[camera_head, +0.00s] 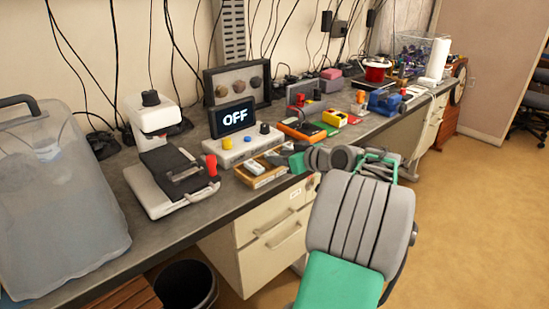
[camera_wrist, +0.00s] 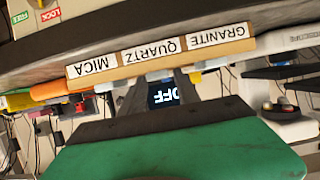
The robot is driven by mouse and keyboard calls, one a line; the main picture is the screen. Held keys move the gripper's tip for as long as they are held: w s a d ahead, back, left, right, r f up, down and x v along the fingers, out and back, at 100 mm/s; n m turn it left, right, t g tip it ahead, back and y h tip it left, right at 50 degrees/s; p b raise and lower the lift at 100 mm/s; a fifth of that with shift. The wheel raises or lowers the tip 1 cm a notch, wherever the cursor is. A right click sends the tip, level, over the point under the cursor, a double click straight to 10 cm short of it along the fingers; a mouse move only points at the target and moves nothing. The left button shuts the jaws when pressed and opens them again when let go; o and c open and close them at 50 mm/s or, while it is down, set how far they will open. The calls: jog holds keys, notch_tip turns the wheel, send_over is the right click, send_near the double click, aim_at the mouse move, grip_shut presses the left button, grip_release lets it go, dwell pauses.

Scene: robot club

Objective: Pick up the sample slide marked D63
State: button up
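A small wooden tray (camera_head: 243,178) sits at the front edge of the bench, with pale slide-like pieces (camera_head: 254,167) in it. In the wrist view the tray's front (camera_wrist: 160,54) appears upside down, labelled MICA, QUARTZ and GRANITE. Small coloured and white ends show just past its edge. No D63 marking is readable, so I cannot tell which piece is the D63 slide. My gripper (camera_head: 291,160) is at the end of my grey and green arm, just right of the tray and apparently apart from it.
A console with an OFF display (camera_head: 235,117) stands behind the tray. A black-topped device with a red knob (camera_head: 178,175) is left of it. Orange, green and yellow instruments (camera_head: 300,129) stand to the right. Drawers (camera_head: 275,232) are below; the floor at right is clear.

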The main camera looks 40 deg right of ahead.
jog(key=shift+w+f, duration=0.25)
jog(key=shift+w, duration=0.25)
jog(key=shift+c, duration=0.4)
jog(key=shift+s, duration=0.1)
grip_shut()
